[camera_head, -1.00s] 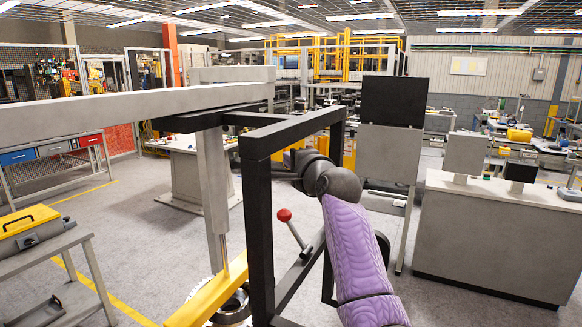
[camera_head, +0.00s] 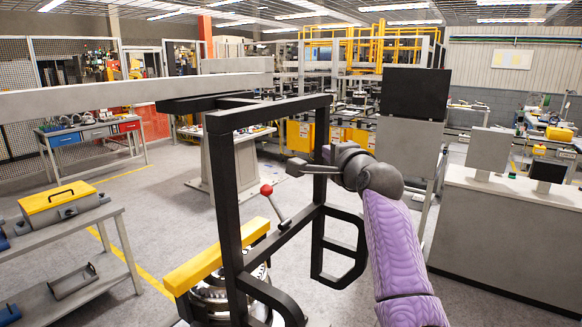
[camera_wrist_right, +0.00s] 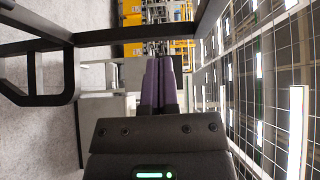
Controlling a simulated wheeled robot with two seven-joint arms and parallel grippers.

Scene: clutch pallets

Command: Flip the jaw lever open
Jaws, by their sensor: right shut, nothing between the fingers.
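The jaw lever is a thin rod with a red ball knob (camera_head: 266,190), leaning up and left beside the black frame in the head view. The black frame (camera_head: 222,185) rises around a yellow beam (camera_head: 215,256), with a round metal clutch (camera_head: 212,295) partly hidden beneath. My right gripper (camera_head: 292,167) points left, above and slightly right of the knob in the picture, apart from it. Its fingers are shut and empty; they also show together in the right wrist view (camera_wrist_right: 159,75). The lever is not visible in the wrist view. My left gripper is out of view.
A grey beam (camera_head: 130,92) crosses the upper left. The frame's black handle loop (camera_head: 340,255) stands close below my right arm. A shelf cart with a yellow-lidded toolbox (camera_head: 62,200) is at left. A grey cabinet (camera_head: 510,235) is at right. Open floor lies between.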

